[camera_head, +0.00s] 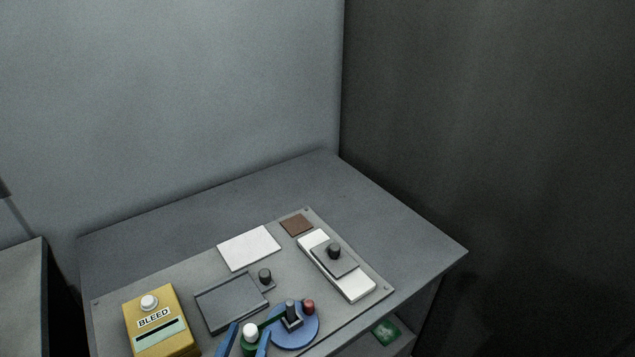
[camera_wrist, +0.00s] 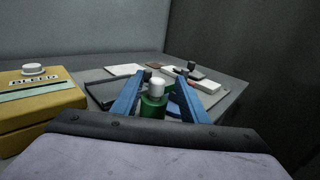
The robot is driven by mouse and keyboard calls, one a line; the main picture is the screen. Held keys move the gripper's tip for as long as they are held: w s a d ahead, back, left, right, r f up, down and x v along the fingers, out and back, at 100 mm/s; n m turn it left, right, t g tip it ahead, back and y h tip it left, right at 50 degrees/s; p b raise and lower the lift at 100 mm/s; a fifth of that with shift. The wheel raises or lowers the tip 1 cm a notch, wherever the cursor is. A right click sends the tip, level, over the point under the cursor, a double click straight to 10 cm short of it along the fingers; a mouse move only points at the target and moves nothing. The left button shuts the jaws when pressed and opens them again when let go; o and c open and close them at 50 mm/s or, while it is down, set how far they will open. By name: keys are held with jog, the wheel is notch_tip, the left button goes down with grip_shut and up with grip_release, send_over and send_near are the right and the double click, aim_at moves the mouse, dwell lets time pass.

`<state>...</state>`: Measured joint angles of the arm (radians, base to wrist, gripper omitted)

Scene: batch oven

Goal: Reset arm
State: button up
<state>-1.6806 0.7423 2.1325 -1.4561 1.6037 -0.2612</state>
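My gripper (camera_wrist: 160,76) has two blue fingers, standing apart on either side of a green post with a white top (camera_wrist: 154,104). A gap shows between the post and the right finger; whether the left finger touches it I cannot tell. In the head view, my gripper (camera_head: 246,338) is at the bottom edge, with the white top (camera_head: 250,330) between its fingers. A green bar (camera_head: 273,320) runs from near the post to a grey block (camera_head: 291,318) on a blue disc (camera_head: 298,339). A red knob (camera_head: 309,307) sits at the disc's edge.
A yellow BLEED box (camera_head: 185,325) with a white button stands at left. A dark grey panel (camera_head: 230,300) with a black knob, a white plate (camera_head: 249,247), a brown square (camera_head: 296,224) and a white slider block (camera_head: 355,289) lie on the table (camera_head: 390,235). Walls rise behind.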

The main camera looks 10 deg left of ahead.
jog(key=shift+w+d+r+m+h, duration=0.25)
jog(key=shift+w+r+m+h, duration=0.05)
jog(key=shift+r, duration=0.25)
jog(key=shift+w+d+r+m+h, duration=0.2)
jog(key=shift+w+r+m+h, duration=0.1)
jog(key=shift+r, duration=0.2)
jog(key=w+d+m+g+h, duration=0.1)
jog(key=d, duration=0.1)
jog(key=w+d+m+h, duration=0.1)
jog(key=d+m+h, duration=0.1)
jog(key=w+d+m+g+h, duration=0.1)
jog(key=w+d, duration=0.1)
jog(key=d, duration=0.1)
jog(key=shift+r+m+g, duration=0.1)
jog(key=shift+m+g, duration=0.2)
jog(key=shift+m, duration=0.1)
jog(key=s+d+f+m+g+y+p, duration=0.1)
jog(key=s+d+m+g+y+p, duration=0.1)
jog(key=d+m+g, duration=0.5)
jog(key=s+d+f+m+g+y+p, duration=0.2)
jog(key=d+m+g, duration=0.6)
jog(key=d+m, duration=1)
jog(key=m+y+p, duration=0.1)
jog(key=m, duration=0.3)
jog(key=shift+s+d+f+m+y, duration=0.3)
jog(key=shift+d+m, duration=0.1)
